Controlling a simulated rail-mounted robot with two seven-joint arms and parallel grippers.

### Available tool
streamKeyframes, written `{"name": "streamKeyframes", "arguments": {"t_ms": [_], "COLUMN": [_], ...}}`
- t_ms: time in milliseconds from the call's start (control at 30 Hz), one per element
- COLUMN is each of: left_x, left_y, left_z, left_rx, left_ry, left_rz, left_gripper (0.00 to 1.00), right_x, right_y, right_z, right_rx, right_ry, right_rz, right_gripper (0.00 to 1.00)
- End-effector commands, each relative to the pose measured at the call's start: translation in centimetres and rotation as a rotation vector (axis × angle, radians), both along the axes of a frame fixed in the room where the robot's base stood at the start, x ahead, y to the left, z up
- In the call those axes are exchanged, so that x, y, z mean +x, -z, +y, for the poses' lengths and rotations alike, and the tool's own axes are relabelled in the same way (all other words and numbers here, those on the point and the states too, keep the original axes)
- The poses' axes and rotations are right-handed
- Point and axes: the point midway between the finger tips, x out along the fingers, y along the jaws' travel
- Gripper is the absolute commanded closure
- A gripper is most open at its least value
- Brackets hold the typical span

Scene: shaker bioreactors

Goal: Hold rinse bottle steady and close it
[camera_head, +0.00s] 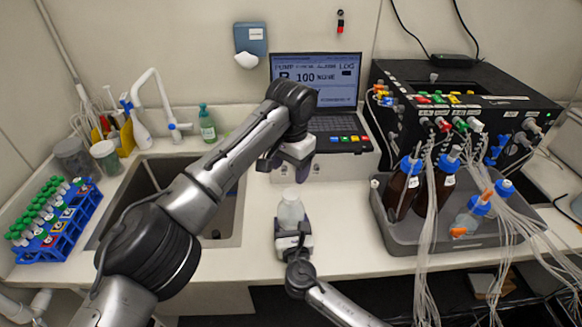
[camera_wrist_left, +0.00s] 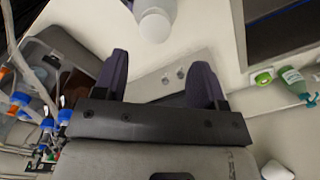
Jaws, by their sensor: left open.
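The rinse bottle (camera_head: 291,210) is a translucent white bottle upright near the front of the bench, in the middle of the head view. Its round top shows at the upper edge of the left wrist view (camera_wrist_left: 155,22); I cannot tell whether a cap sits on it. My right gripper (camera_head: 293,240) is at the bottle's lower part from the front and looks shut on it, hiding its base. My left gripper (camera_head: 290,168) is open and empty, behind and above the bottle, apart from it. Its two dark purple fingers stand wide apart in the left wrist view (camera_wrist_left: 161,60).
A laptop (camera_head: 338,125) stands behind, with a small white panel below it. A sink (camera_head: 222,205) lies left, partly under my left arm. A blue tube rack (camera_head: 75,235) is far left. A grey tray (camera_head: 400,235) with brown bottles and hanging tubing is right.

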Motion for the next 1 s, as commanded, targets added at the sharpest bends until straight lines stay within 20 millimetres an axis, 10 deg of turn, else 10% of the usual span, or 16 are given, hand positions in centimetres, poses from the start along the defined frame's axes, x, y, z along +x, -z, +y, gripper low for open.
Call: {"name": "streamKeyframes", "arguments": {"t_ms": [367, 1000], "left_x": [-0.2, -0.2], "left_y": [0.0, 1.6], "left_z": [-0.4, -0.3], "left_rx": [-0.024, -0.024], "left_ry": [-0.315, -0.337], "left_rz": [0.007, 0.008], "left_gripper": [0.35, 0.35], "right_x": [0.0, 0.0], "right_y": [0.1, 0.1], "right_z": [0.0, 0.0], "right_rx": [0.001, 0.000], "right_ry": [0.000, 0.000], "right_rz": [0.001, 0.001], "right_gripper": [0.92, 0.92]}}
